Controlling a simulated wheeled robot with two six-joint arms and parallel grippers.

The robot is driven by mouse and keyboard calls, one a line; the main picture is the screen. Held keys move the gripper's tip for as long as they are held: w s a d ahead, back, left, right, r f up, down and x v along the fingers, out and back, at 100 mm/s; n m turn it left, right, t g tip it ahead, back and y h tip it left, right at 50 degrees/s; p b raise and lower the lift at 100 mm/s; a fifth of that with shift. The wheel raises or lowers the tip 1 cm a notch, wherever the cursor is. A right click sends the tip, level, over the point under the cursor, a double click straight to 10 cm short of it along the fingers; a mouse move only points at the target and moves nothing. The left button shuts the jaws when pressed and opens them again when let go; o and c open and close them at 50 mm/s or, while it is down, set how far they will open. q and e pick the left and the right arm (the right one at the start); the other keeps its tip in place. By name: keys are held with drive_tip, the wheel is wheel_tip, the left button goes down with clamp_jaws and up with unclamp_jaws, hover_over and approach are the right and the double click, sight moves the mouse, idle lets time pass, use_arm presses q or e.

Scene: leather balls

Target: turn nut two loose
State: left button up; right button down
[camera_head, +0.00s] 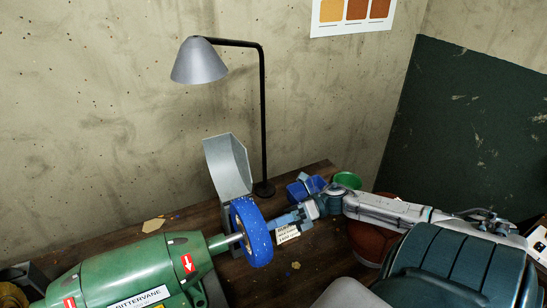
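The green machine (130,272) lies at the lower left with a shaft reaching right to a blue wheel (252,231). No nut can be made out; the wheel's right face is turned mostly away from me. My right gripper (281,221) comes in from the right and its tip is close against the right side of the wheel, near its middle. I cannot tell whether it touches anything there or whether its fingers are open or shut. My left gripper is not in view.
A grey metal guard (228,168) rises behind the wheel. A black-armed lamp (263,120) stands behind it. A blue container (300,190) and a green one (347,180) stand past my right gripper. A small printed card (287,234) and scraps lie on the dark wooden bench.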

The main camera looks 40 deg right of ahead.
drive_tip(key=shift+w+f+n, duration=0.1)
drive_tip(key=shift+f+n, duration=0.05)
drive_tip(key=shift+n, duration=4.95)
drive_tip(key=c, duration=1.2)
unclamp_jaws()
drive_tip(key=shift+d, duration=0.1)
drive_tip(key=v, duration=1)
drive_tip(key=shift+d+b, duration=0.35)
drive_tip(key=shift+d, duration=0.05)
